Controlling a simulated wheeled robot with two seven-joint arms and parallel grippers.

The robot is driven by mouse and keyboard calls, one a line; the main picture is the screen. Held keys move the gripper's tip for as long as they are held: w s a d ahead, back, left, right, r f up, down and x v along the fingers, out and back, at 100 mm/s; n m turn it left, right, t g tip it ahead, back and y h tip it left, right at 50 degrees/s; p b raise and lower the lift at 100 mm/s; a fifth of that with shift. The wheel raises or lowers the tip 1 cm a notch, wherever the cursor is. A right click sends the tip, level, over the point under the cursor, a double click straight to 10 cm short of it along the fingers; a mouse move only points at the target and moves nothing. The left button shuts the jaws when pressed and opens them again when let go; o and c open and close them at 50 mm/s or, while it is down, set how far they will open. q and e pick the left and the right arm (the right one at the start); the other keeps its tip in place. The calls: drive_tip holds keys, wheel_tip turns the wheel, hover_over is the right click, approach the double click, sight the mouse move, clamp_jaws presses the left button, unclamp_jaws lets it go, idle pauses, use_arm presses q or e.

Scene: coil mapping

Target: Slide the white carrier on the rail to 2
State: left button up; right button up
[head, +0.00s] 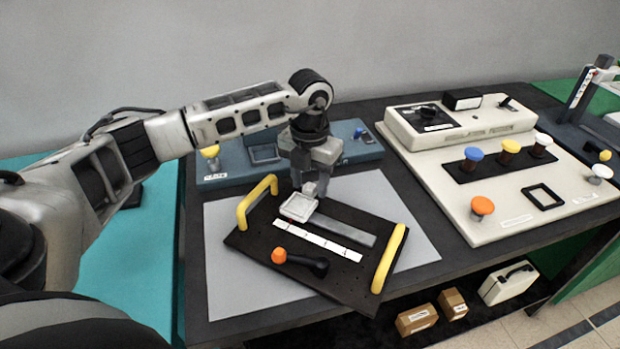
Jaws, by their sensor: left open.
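The white carrier (299,207) is a small pale square frame near the left end of the grey metal rail (345,229). The rail is fixed on a black board (320,273) with yellow handles at both ends. A white scale strip (318,241) runs along the near side of the rail; its numbers are too small to read. My left gripper (310,190) points down right at the carrier's far side, with its jaws open. Whether the fingers touch the carrier cannot be told. My right gripper does not show.
An orange-tipped black lever (300,260) lies on the board in front of the scale. Yellow handles (388,259) and (257,202) rise at the board's ends. A blue-grey panel (230,168) stands behind, and a beige stimulation console (490,190) stands to the right.

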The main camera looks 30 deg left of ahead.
use_arm(q)
clamp_jaws()
drive_tip(key=shift+w+d, duration=0.15)
drive_tip(key=shift+d, duration=0.9)
drive_tip(key=shift+w+d, duration=0.1)
drive_tip(key=shift+d, duration=0.9)
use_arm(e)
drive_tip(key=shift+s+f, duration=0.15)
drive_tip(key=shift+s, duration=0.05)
use_arm(q)
unclamp_jaws()
drive_tip(key=shift+r, duration=0.1)
wheel_tip(320, 180, up, 16)
drive_tip(key=b, duration=0.1)
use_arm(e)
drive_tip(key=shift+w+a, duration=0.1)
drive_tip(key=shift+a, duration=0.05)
